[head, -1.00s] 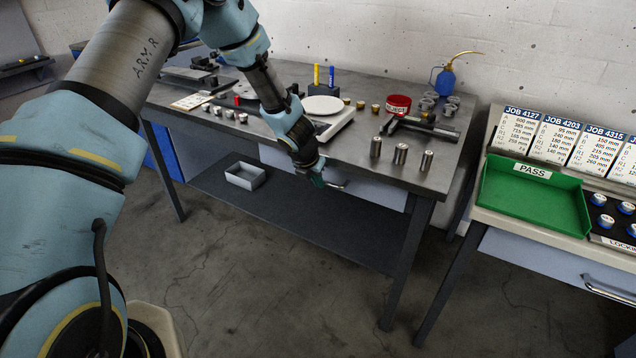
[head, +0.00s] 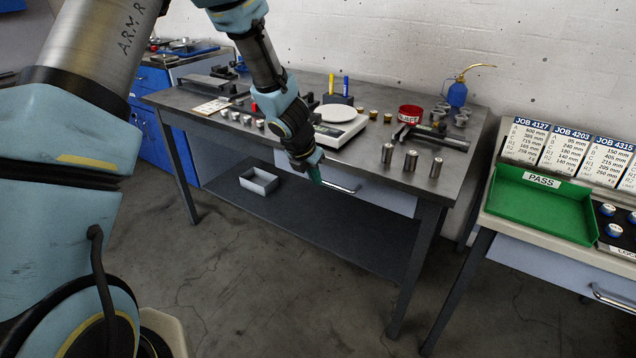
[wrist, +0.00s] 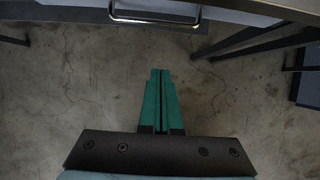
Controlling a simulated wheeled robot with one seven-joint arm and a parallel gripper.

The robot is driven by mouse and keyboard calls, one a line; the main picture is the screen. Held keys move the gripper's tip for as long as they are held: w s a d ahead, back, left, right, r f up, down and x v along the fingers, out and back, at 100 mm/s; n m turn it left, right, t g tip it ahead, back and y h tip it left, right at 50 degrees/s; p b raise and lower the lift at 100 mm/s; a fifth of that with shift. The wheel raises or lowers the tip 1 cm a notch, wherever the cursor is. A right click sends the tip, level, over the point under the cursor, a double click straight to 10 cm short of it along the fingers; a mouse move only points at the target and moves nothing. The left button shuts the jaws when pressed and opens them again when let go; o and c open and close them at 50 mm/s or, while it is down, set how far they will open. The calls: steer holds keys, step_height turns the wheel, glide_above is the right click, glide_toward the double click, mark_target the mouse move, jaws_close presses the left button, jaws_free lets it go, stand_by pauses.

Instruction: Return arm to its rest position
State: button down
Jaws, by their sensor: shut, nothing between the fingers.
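My gripper (head: 314,174) hangs at the front edge of the workbench, pointing down, with the arm reaching in from the upper left. In the wrist view its two green fingers (wrist: 160,100) lie together, shut with nothing between them. Below them is bare concrete floor. The workbench (head: 330,188) stands behind the gripper, and its drawer handle (wrist: 155,18) shows at the top of the wrist view. The gripper appears apart from the bench; the exact gap is hard to tell.
On the bench are a white scale (head: 335,113), a red container (head: 410,114), a blue bottle (head: 457,94) and metal cylinders (head: 411,160). A grey bin (head: 259,180) sits on the lower shelf. A green PASS tray (head: 540,205) is on the right-hand table. The floor in front is clear.

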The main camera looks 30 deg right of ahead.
steer(key=w+a+r+m+y, duration=0.1)
steer(key=a+r+m, duration=0.4)
steer(key=a, duration=0.4)
steer(key=a+r+m, duration=0.4)
steer(key=a+m, duration=0.3)
steer(key=a, duration=0.3)
steer(key=s+a+r+m+y, duration=0.1)
steer(key=s+a+m, duration=0.2)
steer(key=a, duration=0.4)
steer(key=s+a+r+m+y, duration=0.1)
steer(key=s+a+m, duration=0.2)
steer(key=a+m, duration=0.2)
steer(key=s+a+r+m+g+y, duration=0.1)
steer(key=s+a+r+m, duration=0.1)
steer(key=a, duration=0.6)
steer(key=s+m, duration=0.1)
steer(key=m, duration=0.1)
steer(key=shift+s+a+m, duration=0.25)
steer(key=shift+a+m, duration=0.05)
steer(key=shift+m, duration=0.1)
